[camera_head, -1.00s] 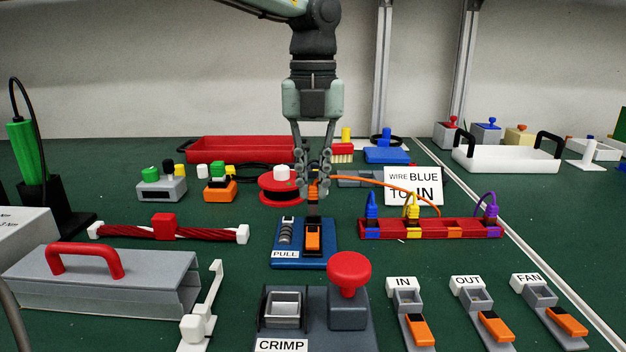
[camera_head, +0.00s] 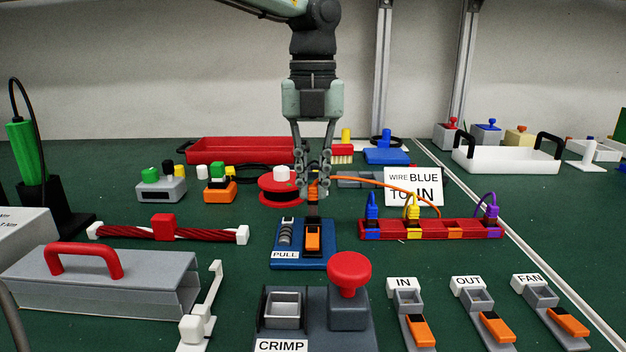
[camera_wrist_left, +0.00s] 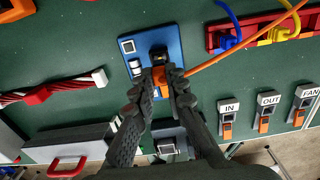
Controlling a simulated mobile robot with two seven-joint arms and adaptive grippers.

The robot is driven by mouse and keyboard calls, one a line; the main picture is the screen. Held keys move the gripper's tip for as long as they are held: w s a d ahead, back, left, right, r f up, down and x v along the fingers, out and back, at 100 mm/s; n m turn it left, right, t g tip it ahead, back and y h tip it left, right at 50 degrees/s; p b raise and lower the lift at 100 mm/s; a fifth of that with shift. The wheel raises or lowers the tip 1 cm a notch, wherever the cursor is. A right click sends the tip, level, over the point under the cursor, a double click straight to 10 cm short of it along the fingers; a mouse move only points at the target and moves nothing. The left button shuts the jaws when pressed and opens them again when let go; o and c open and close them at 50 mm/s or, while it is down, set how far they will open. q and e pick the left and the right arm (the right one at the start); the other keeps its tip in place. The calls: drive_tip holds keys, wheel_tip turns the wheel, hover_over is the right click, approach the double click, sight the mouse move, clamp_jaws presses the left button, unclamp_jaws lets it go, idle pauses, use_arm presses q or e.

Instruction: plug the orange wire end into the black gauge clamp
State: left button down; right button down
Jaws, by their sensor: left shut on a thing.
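The orange wire (camera_head: 385,183) runs in an arc from my left gripper (camera_head: 314,188) to the red wire rack (camera_head: 375,231) at the right. My left gripper points down and is shut on the orange wire end (camera_wrist_left: 160,76). The black gauge clamp (camera_head: 313,208) stands at the back of the blue PULL base (camera_head: 275,257), right below the fingertips. In the left wrist view the clamp (camera_wrist_left: 158,55) shows just beyond the wire end. I cannot tell whether the end is inside the clamp or only against it. My right gripper is not in view.
The blue base also carries an orange lever (camera_head: 312,239) and a grey ribbed part (camera_head: 286,232). In front stands the CRIMP block with a red knob (camera_head: 349,269). IN, OUT and FAN terminals (camera_head: 408,298) stand front right. A red spool (camera_head: 279,188) is close left of the gripper.

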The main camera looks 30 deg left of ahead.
sight(313, 186)
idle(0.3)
use_arm(q)
drive_tip(key=shift+f+b, duration=1.05)
drive_tip(key=shift+f, duration=0.3)
drive_tip(key=c, duration=1.5)
unclamp_jaws()
drive_tip(key=shift+o, duration=0.2)
drive_tip(key=shift+r, duration=0.1)
wheel_tip(313, 186, up, 12)
